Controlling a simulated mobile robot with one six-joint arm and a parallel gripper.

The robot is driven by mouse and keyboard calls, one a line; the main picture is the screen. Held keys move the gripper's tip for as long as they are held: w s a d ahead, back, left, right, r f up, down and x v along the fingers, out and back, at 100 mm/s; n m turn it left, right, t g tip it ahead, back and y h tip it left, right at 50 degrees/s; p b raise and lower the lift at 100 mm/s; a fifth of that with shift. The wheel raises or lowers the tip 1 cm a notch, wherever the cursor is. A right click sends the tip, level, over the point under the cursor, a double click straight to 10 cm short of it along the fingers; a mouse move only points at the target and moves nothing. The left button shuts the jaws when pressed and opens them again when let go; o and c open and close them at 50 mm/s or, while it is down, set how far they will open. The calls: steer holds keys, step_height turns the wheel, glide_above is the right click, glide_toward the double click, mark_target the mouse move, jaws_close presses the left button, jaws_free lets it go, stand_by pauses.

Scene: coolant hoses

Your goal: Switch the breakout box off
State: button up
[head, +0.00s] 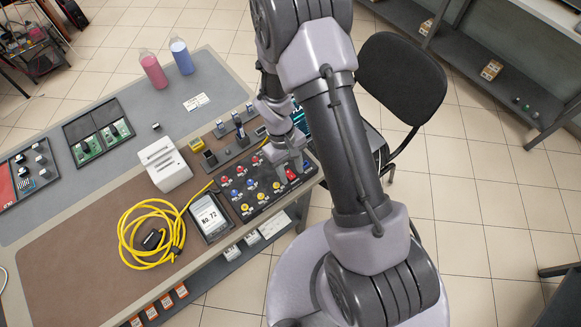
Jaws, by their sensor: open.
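The dark panel with rows of red, blue and yellow knobs or sockets, which looks like the breakout box (268,199), lies at the right end of the bench. A larger red part (292,175), perhaps its switch, shows near the panel's right end; its position is too small to read. My gripper (291,165) is open and points down just above or beside this red part. Whether it touches the red part I cannot tell. My wrist and fingers hide part of the panel's back right area.
A coiled yellow cable (151,232), a handheld meter reading "No. 72" (209,217) and a white device (164,165) lie left of the panel. Small dark modules (228,139) stand behind it. Two bottles (153,70) stand farther back. A black chair (401,80) is close on the right.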

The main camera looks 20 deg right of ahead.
steer(key=p+v, duration=0.4)
steer(key=v, duration=1.3)
steer(key=shift+r, duration=0.2)
steer(key=s+a+r+m+t+y+b, duration=0.1)
steer(key=s+r+m+t+b, duration=0.3)
steer(key=s, duration=0.4)
steer(key=s+a+r+m+t+y+b, duration=0.1)
steer(key=s+r+m+t+y+b, duration=0.1)
steer(key=s+r+m+t+b, duration=0.2)
steer(key=s+r+b, duration=0.2)
steer(key=s+b, duration=0.2)
steer(key=b, duration=0.1)
steer(key=shift+a+r+t, duration=0.2)
steer(key=shift+a+t, duration=0.1)
steer(key=shift+a, duration=0.05)
